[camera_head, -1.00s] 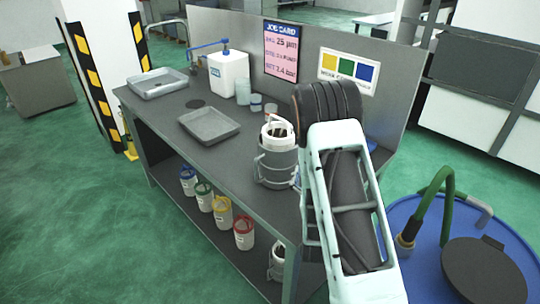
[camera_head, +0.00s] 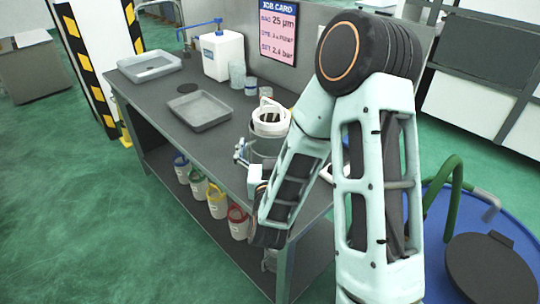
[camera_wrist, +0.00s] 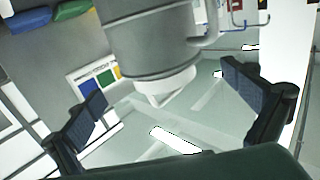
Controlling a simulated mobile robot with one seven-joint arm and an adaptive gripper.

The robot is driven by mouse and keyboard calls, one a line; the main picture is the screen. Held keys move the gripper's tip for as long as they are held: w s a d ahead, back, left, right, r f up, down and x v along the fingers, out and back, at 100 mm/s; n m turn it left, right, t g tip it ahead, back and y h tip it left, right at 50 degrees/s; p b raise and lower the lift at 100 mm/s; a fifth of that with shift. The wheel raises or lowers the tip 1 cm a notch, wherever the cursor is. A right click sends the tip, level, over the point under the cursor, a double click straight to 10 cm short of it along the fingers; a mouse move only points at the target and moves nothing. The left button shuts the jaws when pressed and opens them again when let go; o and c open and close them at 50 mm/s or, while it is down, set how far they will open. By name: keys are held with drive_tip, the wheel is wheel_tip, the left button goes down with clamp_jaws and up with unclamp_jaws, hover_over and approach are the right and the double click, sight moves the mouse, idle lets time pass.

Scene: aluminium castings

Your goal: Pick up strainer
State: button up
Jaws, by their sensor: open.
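A grey cylindrical pot (camera_head: 262,152) stands on the bench, with a white ring and a raised white loop (camera_head: 270,120) at its top. I cannot tell for certain whether this white piece is the strainer. My gripper (camera_head: 241,153) is at the pot's left side in the head view, partly hidden by my wrist. In the wrist view the picture is upside down. The pot (camera_wrist: 155,40) enters from the top, and its white top (camera_wrist: 165,88) lies between the open, empty fingers of my gripper (camera_wrist: 168,103), apart from both.
A grey tray (camera_head: 200,110) and a grey basin (camera_head: 150,66) are on the bench (camera_head: 150,95). A white jug (camera_head: 222,55) and small cups (camera_head: 251,86) stand behind. Several white buckets with coloured rims (camera_head: 217,201) stand on the lower shelf. A job card (camera_head: 277,32) hangs on the back panel.

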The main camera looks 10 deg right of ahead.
sight(271, 136)
drive_tip(key=shift+w+d+f+b, duration=0.15)
drive_tip(key=shift+w+b, duration=0.35)
drive_tip(key=shift+b, duration=1.3)
drive_tip(key=shift+w+d+r+p, duration=0.1)
drive_tip(key=shift+w+r+p, duration=0.1)
drive_tip(key=shift+w, duration=0.3)
drive_tip(key=shift+w+r+p, duration=0.1)
drive_tip(key=shift+w+p, duration=0.05)
drive_tip(key=shift+w, duration=0.35)
drive_tip(key=shift+w+d+f+p, duration=0.15)
drive_tip(key=shift+w+d, duration=0.1)
drive_tip(key=shift+w, duration=0.75)
drive_tip(key=shift+w+d+p, duration=0.15)
drive_tip(key=shift+w+d, duration=0.05)
drive_tip(key=shift+w, duration=0.75)
drive_tip(key=shift+w+d+f+p, duration=0.15)
drive_tip(key=shift+w+d, duration=0.1)
drive_tip(key=shift+w, duration=0.75)
drive_tip(key=shift+r, duration=0.1)
drive_tip(key=c, duration=1.5)
